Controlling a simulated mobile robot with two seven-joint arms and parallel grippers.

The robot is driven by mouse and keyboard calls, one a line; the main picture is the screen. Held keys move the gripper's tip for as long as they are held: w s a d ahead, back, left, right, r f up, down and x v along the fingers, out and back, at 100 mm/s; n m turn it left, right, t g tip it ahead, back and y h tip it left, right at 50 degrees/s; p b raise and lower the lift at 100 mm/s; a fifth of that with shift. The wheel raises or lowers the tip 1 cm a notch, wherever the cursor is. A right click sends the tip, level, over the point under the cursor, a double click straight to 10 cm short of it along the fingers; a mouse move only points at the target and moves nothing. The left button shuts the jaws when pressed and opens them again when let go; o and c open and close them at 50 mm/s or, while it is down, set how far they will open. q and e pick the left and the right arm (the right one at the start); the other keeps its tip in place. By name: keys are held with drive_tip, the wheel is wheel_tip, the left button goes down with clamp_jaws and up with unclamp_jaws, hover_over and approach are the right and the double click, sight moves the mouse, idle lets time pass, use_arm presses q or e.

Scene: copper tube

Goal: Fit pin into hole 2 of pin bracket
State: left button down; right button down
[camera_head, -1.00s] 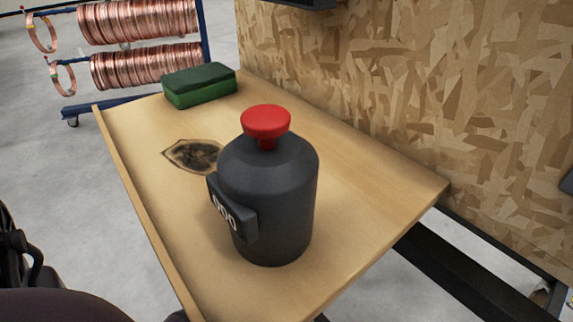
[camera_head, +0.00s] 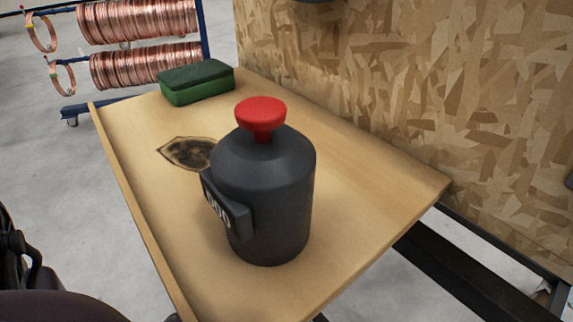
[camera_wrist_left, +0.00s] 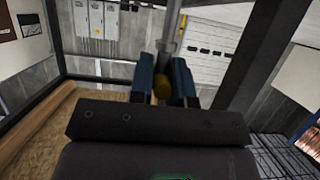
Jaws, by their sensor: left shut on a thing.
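My left gripper (camera_wrist_left: 162,80) shows in the left wrist view with its two blue fingers closed on a slim grey, rod-like pin (camera_wrist_left: 172,35). A rounded, dull yellow part (camera_wrist_left: 162,88) sits between the fingers at the pin's near end. The pin points away from the wrist, and its far end runs to the top edge of the picture. I cannot make out the pin bracket or its holes in either view. My right gripper is not in view.
In the head view, a dark grey canister (camera_head: 265,195) with a red knob (camera_head: 260,117) stands on a wooden tabletop (camera_head: 365,190). A green sponge-like block (camera_head: 197,84) lies behind it. A chipboard panel (camera_head: 400,80) borders the right. Copper coils (camera_head: 145,65) hang on a blue rack.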

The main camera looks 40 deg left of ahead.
use_arm(q)
drive_tip(key=shift+f, duration=0.3)
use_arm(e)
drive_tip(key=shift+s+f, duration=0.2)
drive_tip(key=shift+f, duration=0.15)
